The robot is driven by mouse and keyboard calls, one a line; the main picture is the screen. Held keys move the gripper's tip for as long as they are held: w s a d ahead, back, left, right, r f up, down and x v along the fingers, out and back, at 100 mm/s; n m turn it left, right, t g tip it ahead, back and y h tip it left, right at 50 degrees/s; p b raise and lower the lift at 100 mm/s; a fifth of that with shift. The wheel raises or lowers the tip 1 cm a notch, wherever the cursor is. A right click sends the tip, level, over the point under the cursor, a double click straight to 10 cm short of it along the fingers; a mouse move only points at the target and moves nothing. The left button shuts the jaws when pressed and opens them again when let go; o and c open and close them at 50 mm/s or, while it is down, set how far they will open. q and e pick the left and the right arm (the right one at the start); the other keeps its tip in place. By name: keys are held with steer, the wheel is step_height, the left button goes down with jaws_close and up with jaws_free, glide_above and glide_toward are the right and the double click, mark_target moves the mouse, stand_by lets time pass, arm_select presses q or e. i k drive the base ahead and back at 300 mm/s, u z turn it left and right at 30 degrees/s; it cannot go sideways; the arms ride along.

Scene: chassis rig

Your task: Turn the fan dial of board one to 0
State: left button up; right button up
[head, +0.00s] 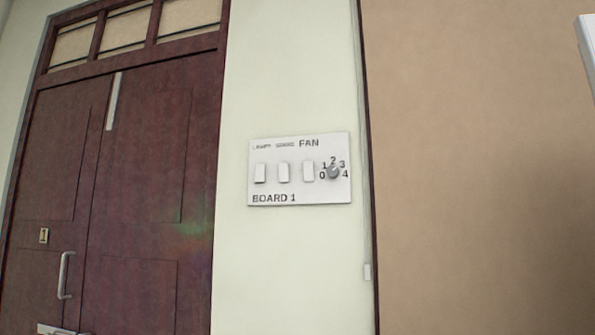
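Board one (300,198) is a white switch plate on the pale wall, lettered BOARD 1, with FAN at its upper right. The fan dial (334,172) is a small grey round knob at the right of the plate, ringed by the figures 0 to 4. The figure its pointer faces is too small to tell. Three white rocker switches (284,172) sit in a row left of the dial. Neither gripper shows in the head view, and nothing touches the board.
A dark red-brown double door (150,170) with a metal handle (65,275) stands left of the board. A tan panel (480,180) with a dark edge is to the right. The pale wall (290,270) around the board is clear.

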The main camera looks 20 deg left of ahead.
mark_target(333, 171)
steer(key=u, duration=1.2)
steer(key=i, duration=1.85)
steer(key=u, duration=2)
steer(key=i, duration=1.1)
steer(key=z, duration=3.2)
